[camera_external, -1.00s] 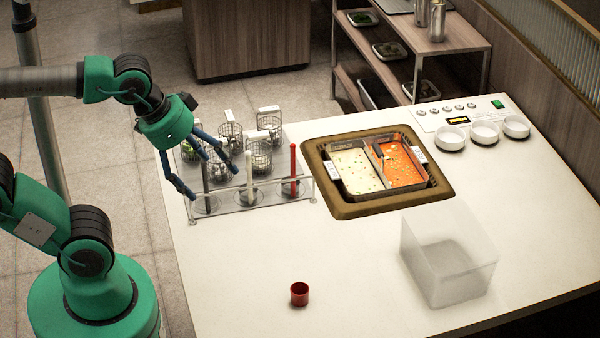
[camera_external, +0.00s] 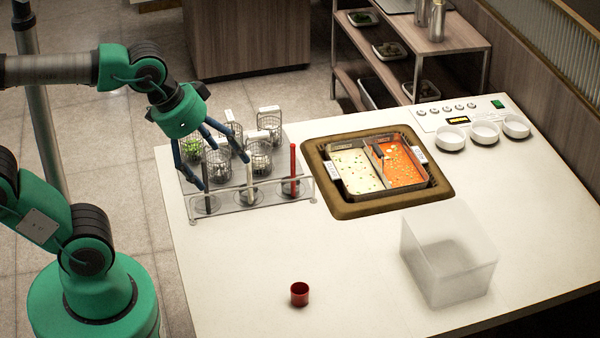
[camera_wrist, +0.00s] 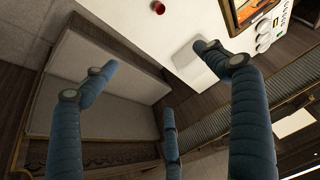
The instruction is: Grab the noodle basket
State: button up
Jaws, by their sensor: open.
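Several wire noodle baskets stand together on a grey tray (camera_external: 282,198) at the table's back left. One basket (camera_external: 261,157) is at the right of the group and another (camera_external: 218,163) is nearer the middle. A further basket (camera_external: 192,147) at the left holds something green. My gripper (camera_external: 222,172), with blue fingers, is open above the tray's left part, in front of the baskets. Its fingers partly cover the baskets behind. In the wrist view my open fingers (camera_wrist: 160,85) show with nothing between them, and no basket is visible there.
A two-part soup pot (camera_external: 343,187) sits to the right. A clear bin (camera_external: 449,250) and a red cup (camera_external: 299,294) stand in front. White bowls (camera_external: 485,132) are at back right.

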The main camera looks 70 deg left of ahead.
jog(key=w+a+r+g+p, duration=0.2)
jog(key=w+a+p, duration=0.1)
jog(key=w+a, duration=1.2)
jog(key=w+a+f+g+y+p, duration=0.1)
jog(key=w+a+f, duration=0.2)
jog(key=w+a, duration=0.35)
jog(key=w+a+f+p, duration=0.1)
jog(key=w+a+f, duration=0.2)
jog(key=w+a, duration=0.35)
jog(key=g+h+p, duration=0.1)
jog(key=g+p, duration=0.1)
jog(key=p, duration=0.1)
send_over(259, 133)
notch_tip(259, 133, down, 31)
jog(key=shift+d+r, duration=0.15)
jog(key=shift+f, duration=0.2)
jog(key=shift+f, duration=0.1)
